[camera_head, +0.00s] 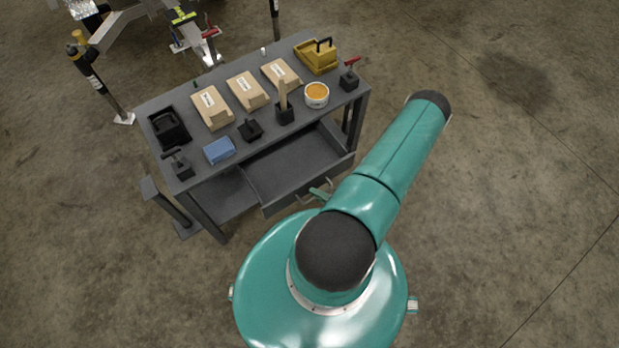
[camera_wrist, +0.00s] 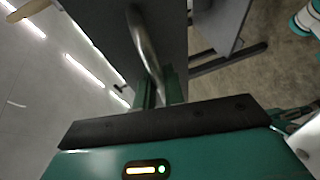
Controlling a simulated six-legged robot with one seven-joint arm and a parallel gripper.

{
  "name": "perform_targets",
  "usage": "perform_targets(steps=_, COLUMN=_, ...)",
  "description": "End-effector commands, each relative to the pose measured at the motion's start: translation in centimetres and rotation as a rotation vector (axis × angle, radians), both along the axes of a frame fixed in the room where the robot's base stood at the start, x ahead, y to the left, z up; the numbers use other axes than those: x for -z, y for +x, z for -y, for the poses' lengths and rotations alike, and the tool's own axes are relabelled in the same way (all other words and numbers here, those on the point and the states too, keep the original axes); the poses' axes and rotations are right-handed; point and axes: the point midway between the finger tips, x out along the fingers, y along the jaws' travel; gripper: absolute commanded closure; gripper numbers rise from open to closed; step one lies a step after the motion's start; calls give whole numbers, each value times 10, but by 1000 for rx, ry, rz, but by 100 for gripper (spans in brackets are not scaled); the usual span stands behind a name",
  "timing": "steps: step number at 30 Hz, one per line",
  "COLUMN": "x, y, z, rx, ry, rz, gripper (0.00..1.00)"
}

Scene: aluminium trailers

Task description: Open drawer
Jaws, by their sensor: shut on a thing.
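The drawer (camera_head: 295,164) is part of the dark grey workbench and stands pulled out from under its top, with its empty inside showing. A curved metal handle is on the drawer front; in the wrist view the handle (camera_wrist: 146,45) runs down between the fingers of my gripper (camera_wrist: 158,88). My gripper is shut on this handle. In the head view my arm hides most of the gripper and part of the drawer front.
The workbench top (camera_head: 188,98) holds cardboard boxes (camera_head: 247,91), a blue box (camera_head: 219,150), a yellow tool carrier (camera_head: 317,56), a round tub (camera_head: 316,95) and several black holders. A metal trailer frame (camera_head: 130,20) stands behind. The concrete floor to the right is clear.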

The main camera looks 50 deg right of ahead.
Motion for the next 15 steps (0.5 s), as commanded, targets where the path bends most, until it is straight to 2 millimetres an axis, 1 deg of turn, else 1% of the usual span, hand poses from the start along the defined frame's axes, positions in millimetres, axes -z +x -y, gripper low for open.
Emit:
perform_targets(steps=4, x=-1, y=-7, z=-2, rx=0, ry=0, rz=2, gripper=100)
perform_targets(steps=13, x=-1, y=-8, z=-2, rx=0, ry=-1, rz=2, gripper=100)
perform_targets(steps=14, x=-1, y=-8, z=-2, rx=0, ry=-1, rz=2, gripper=87)
perform_targets(steps=15, x=0, y=-8, z=-2, rx=0, ry=-1, rz=2, gripper=80)
